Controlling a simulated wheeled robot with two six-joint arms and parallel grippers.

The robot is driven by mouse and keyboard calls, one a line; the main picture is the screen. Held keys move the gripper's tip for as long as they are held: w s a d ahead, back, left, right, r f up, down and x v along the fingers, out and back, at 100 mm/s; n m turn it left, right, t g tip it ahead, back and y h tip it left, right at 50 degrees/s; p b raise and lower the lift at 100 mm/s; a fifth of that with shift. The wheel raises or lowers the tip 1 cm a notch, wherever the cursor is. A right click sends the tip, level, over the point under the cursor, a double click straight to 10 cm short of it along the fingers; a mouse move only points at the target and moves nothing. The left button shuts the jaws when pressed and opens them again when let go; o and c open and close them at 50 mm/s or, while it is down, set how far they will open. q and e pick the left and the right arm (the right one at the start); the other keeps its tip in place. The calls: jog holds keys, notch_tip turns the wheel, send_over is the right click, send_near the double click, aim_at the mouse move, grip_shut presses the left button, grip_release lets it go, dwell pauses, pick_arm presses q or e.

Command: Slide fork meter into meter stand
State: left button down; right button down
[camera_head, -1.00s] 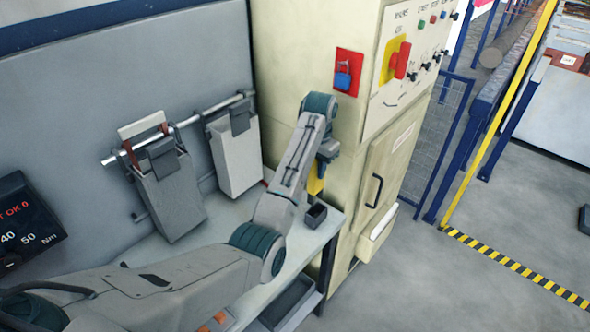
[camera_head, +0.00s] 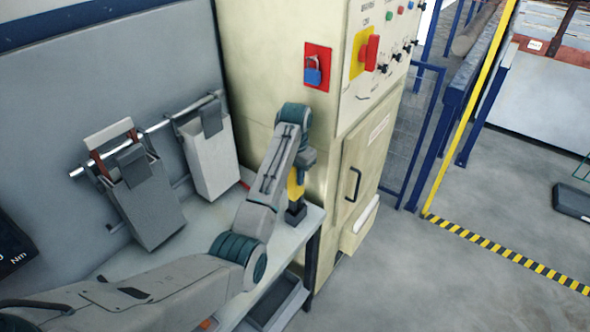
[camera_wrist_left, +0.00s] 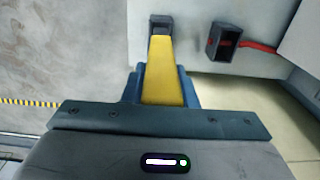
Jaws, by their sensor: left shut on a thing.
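The fork meter (camera_head: 295,183) is yellow and hangs upright from my left gripper (camera_head: 298,172), which is shut on it and mostly hidden by my wrist. The meter also shows in the left wrist view (camera_wrist_left: 165,72) between the blue fingers of my left gripper (camera_wrist_left: 162,88). The meter stand (camera_head: 296,215) is a small dark box on the bench top. The meter's lower end meets the stand's top in the head view; I cannot tell how deep it sits. In the wrist view a dark piece, apparently the stand (camera_wrist_left: 160,20), shows at the meter's far end.
The bench (camera_head: 272,238) ends just right of the stand, beside the cream cabinet (camera_head: 350,150). Two grey holders (camera_head: 150,205) (camera_head: 212,160) hang on a rail to the left. A dark socket with a red cable (camera_wrist_left: 222,42) lies near the stand.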

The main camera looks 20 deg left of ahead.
aim_at(295, 188)
pick_arm(q)
jog(key=shift+s+f, duration=0.1)
jog(key=shift+f, duration=2.8)
pick_arm(e)
jog(key=shift+w+d+f, duration=0.15)
jog(key=shift+w+d, duration=0.1)
jog(key=shift+d, duration=0.15)
jog(key=shift+a, duration=0.15)
pick_arm(q)
jog(key=c, duration=1.1)
grip_release()
